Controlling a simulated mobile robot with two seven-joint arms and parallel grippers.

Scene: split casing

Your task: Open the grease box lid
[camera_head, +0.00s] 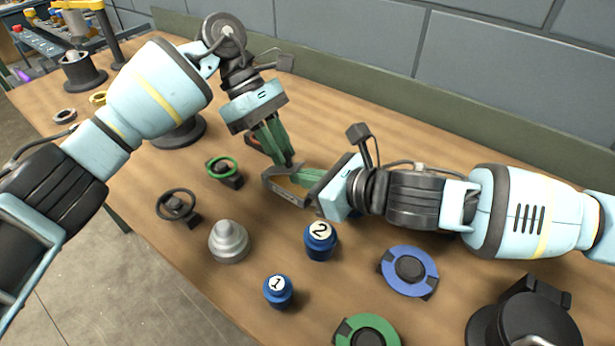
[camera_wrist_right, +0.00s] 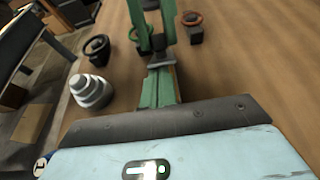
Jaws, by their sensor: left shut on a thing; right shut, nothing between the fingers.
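My left gripper (camera_head: 280,150) points down over the middle of the table, its green fingers shut on a small dark thing (camera_wrist_right: 160,60) that its fingers largely hide. My right gripper (camera_head: 270,180) reaches in from the right, low over the table, its tips just by the left fingertips. It is shut and empty; its green fingers also show in the right wrist view (camera_wrist_right: 160,85). I cannot tell for sure which thing is the grease box. A black round container (camera_head: 530,325) with a raised part at its rim stands at the lower right, partly cut off.
A green handwheel (camera_head: 222,168), a black handwheel (camera_head: 176,204) and a grey stepped part (camera_head: 229,242) stand left of the grippers. Blue jars 1 (camera_head: 278,292) and 2 (camera_head: 320,242) stand in front. A blue ring (camera_head: 409,270) and green ring (camera_head: 367,333) lie to the right.

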